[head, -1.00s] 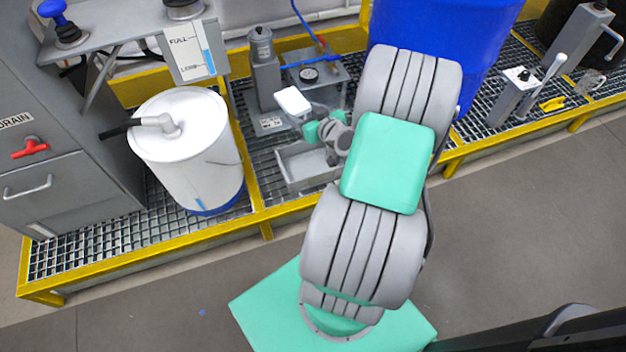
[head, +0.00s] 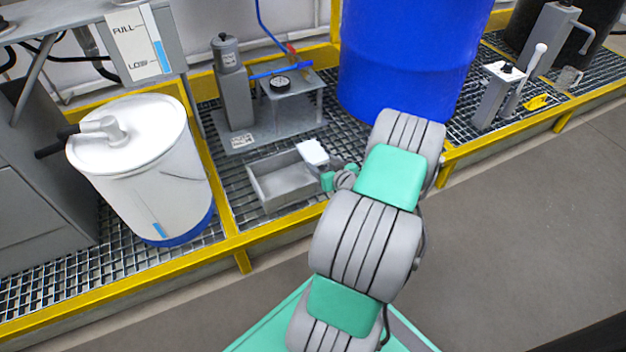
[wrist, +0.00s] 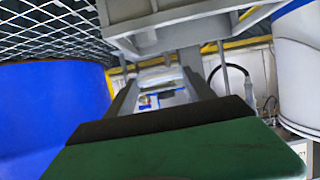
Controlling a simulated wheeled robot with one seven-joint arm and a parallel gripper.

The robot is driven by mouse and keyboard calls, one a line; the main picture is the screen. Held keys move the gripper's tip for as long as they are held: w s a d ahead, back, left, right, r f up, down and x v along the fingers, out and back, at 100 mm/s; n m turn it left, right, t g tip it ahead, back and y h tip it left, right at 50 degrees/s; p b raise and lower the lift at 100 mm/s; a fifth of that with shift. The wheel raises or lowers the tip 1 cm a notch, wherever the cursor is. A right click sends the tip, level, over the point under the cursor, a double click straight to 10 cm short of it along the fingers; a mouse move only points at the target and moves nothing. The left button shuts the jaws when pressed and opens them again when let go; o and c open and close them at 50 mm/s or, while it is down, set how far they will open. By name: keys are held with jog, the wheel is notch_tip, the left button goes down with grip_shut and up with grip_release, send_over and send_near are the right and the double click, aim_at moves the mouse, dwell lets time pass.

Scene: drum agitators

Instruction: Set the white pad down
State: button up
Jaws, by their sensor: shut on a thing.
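The white pad (head: 313,152) is a small pale block in the middle of the head view, held clear above the right end of a grey open tray (head: 255,192). My gripper (head: 325,168) is shut on the pad, just right of the tray. My wrist and forearm hide part of the area to the right. In the wrist view a green and black part of my gripper (wrist: 180,150) fills the bottom; I cannot make out the pad there for certain.
A grey stand with a gauge (head: 280,85) and a pump is behind the tray. A white drum (head: 150,180) is left and a blue drum (head: 410,60) is behind right. Yellow rails (head: 240,240) edge the grating. Bare grating shows around the tray.

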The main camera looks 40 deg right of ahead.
aim_at(317, 165)
jog(key=w+f, duration=0.2)
jog(key=shift+w+a+f+b, duration=0.1)
jog(key=shift+a+f+b, duration=0.05)
jog(key=shift+f+b, duration=0.25)
jog(key=f+b, duration=0.1)
jog(key=f, duration=0.1)
jog(key=w+f+b, duration=0.1)
jog(key=f, duration=0.1)
jog(key=shift+b, duration=0.4)
jog(key=shift+r, duration=0.1)
jog(key=shift+s+a+f, duration=0.1)
jog(key=shift+f, duration=0.6)
